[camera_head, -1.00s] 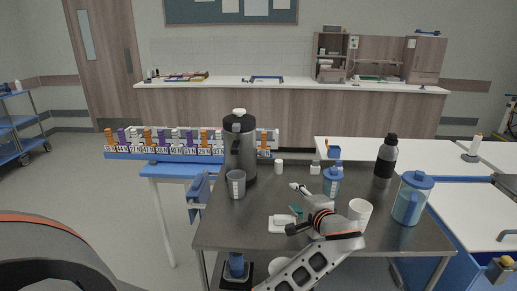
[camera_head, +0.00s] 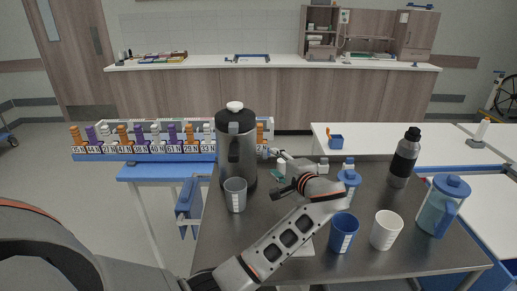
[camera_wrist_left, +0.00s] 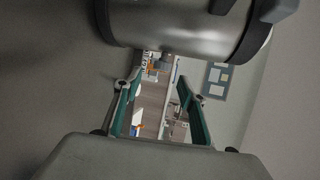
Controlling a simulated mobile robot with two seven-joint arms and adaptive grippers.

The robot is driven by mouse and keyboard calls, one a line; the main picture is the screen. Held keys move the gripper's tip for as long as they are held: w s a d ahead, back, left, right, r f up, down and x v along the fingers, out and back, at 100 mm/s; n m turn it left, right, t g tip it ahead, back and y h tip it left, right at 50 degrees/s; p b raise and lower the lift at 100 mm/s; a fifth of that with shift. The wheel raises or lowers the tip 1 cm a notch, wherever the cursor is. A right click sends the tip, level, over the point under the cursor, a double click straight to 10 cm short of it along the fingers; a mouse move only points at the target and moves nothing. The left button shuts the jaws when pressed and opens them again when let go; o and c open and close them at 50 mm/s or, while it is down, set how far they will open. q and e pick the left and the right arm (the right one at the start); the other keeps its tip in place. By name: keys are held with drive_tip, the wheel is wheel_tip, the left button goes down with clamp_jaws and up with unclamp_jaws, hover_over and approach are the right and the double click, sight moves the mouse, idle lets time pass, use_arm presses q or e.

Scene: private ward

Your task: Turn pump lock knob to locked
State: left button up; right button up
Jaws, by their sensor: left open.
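The pump pot (camera_head: 236,150) is a tall steel flask with a dark collar, a dark handle and a white knob (camera_head: 235,106) on its top. It stands upright at the left of the steel table. My left gripper (camera_head: 275,171) is open and empty, just right of the pot's body and below its top. In the left wrist view, the pot's steel body (camera_wrist_left: 175,28) fills the top, apart from the open fingers (camera_wrist_left: 158,100). The knob cannot be made out there, and its lock setting is too small to read. My right gripper is not in view.
A grey cup (camera_head: 235,196) stands in front of the pot. A blue cup (camera_head: 343,234), white cup (camera_head: 386,230), blue-lidded pitcher (camera_head: 441,206) and black bottle (camera_head: 404,158) stand right of my arm. A rack of labelled holders (camera_head: 150,142) lies behind left.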

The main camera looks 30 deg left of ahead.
sight(265, 154)
use_arm(q)
drive_tip(key=shift+r+p+x, duration=0.2)
drive_tip(key=shift+p+x, duration=0.35)
drive_tip(key=shift+x, duration=3.6)
drive_tip(key=c, duration=1.1)
